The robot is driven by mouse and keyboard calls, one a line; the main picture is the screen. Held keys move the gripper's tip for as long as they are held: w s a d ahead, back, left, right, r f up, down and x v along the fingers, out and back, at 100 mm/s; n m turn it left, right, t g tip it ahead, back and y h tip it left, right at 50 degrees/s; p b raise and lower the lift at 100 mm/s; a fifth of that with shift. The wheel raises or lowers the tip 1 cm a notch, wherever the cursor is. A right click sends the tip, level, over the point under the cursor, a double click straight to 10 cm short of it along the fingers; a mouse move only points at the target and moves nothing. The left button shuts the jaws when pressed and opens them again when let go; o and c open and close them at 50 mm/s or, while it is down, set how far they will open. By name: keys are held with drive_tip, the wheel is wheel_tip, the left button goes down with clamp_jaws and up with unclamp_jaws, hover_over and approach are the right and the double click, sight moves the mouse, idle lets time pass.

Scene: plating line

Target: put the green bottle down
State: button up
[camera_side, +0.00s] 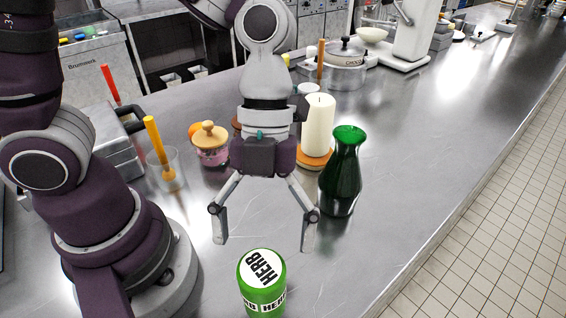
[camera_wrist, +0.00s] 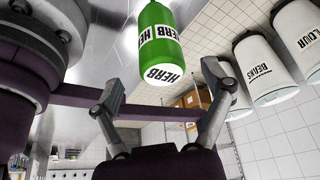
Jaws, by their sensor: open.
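The green bottle (camera_side: 342,172), a dark green glass carafe with a flared mouth, stands upright on the steel counter in the side view, right of my gripper. I do not see it in the wrist view. My gripper (camera_side: 264,243) is open, pointing down, with nothing between its fingers. Its right finger is to the left of the bottle, apart from it. In the wrist view, my gripper's (camera_wrist: 163,77) two fingers are spread wide.
A bright green HERB canister (camera_side: 262,288) stands in front of my gripper; it also shows in the wrist view (camera_wrist: 158,40). A candle (camera_side: 318,125) on a wooden base stands behind the bottle. A pink jar (camera_side: 212,150) is left. The counter right of the bottle is clear.

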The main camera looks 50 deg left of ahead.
drive_tip(key=v, duration=0.6)
drive_tip(key=a+n+t+y, duration=0.1)
drive_tip(key=a+n+t, duration=0.3)
drive_tip(key=n, duration=0.9)
drive_tip(key=w+a+n+t+y, duration=0.1)
drive_tip(key=a+n+t, duration=0.3)
drive_tip(key=a+n, duration=0.5)
drive_tip(key=r+n+y, duration=0.1)
drive_tip(key=n, duration=0.4)
drive_tip(key=shift+w+t, duration=0.35)
drive_tip(key=shift+t, duration=0.05)
drive_tip(key=shift+a, duration=0.1)
